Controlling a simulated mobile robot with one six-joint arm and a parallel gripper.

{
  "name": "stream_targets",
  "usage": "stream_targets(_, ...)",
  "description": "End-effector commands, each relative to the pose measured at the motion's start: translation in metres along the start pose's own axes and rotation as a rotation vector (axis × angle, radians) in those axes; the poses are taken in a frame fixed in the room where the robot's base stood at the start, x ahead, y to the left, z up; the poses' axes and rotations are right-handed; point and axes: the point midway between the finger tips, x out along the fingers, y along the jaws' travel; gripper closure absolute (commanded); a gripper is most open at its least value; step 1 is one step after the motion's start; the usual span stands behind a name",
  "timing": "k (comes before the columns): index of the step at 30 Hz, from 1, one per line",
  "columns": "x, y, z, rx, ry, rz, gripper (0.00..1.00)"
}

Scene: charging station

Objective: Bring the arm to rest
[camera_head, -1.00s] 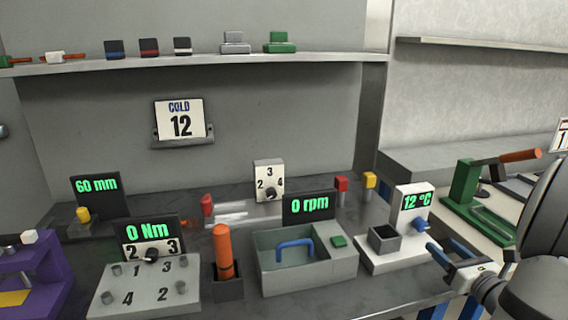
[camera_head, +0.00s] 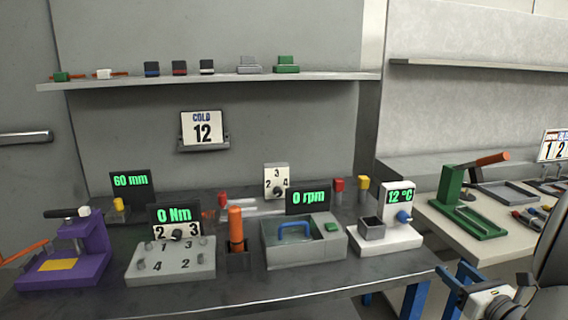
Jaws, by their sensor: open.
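My gripper (camera_head: 454,284) is at the lower right, in front of the bench's right end. Its blue-tipped jaws are apart with nothing seen between them. It is clear of the white temperature device (camera_head: 394,238), which reads 12 °C and has a blue knob (camera_head: 404,217). The dark grey bench (camera_head: 262,290) carries this device. A card (camera_head: 202,129) on the wall above reads COLD 12. My dark arm link fills the right edge of the picture, and the rest of my arm is out of view.
A grey box with a blue handle (camera_head: 295,229), an orange-handled tool (camera_head: 236,228), a numbered block (camera_head: 172,262) and a purple press (camera_head: 70,260) stand along the bench. A green press (camera_head: 466,207) is on the side table (camera_head: 455,230). Open space lies before the bench.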

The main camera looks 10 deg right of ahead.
Motion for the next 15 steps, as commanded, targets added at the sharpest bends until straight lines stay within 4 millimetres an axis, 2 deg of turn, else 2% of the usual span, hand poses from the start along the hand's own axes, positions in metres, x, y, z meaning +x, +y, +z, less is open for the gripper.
stream_targets(1,0.007,0.014,0.006,-0.023,0.018,0.04,0.48)
stream_targets(8,0.027,0.075,0.016,-0.152,0.11,0.23,0.48)
stream_targets(11,0.033,0.109,0.021,-0.234,0.158,0.34,0.48)
stream_targets(15,0.034,0.168,0.029,-0.401,0.239,0.543,0.48)
